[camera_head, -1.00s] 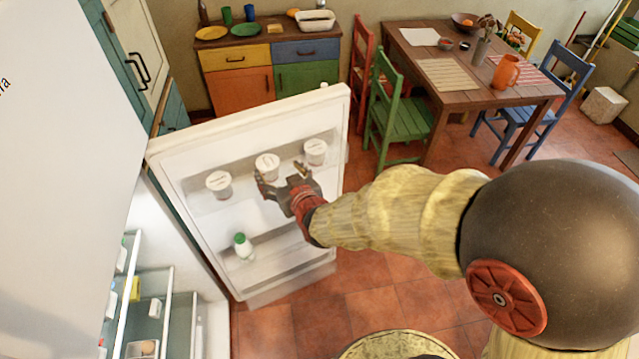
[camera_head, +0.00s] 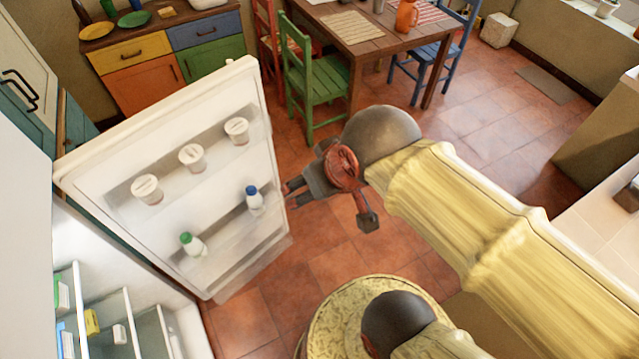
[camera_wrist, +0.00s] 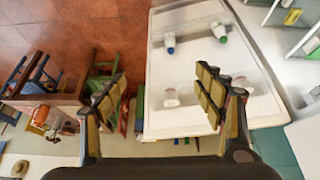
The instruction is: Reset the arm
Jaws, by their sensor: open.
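My gripper (camera_head: 289,194) is beside the right edge of the open fridge door (camera_head: 262,95) in the head view, pointing left towards it. In the wrist view my gripper (camera_wrist: 164,90) has its two padded fingers spread wide with nothing between them. The inside of the door (camera_wrist: 190,68) shows beyond and between the fingers. I cannot tell how far the fingertips are from the door.
The door's upper shelf holds white cups (camera_head: 191,157); its lower shelf holds a green-capped bottle (camera_head: 194,245) and a blue-capped bottle (camera_head: 254,200). A green chair (camera_head: 315,75) and table (camera_head: 365,35) stand behind. Tiled floor (camera_head: 500,130) is clear at right.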

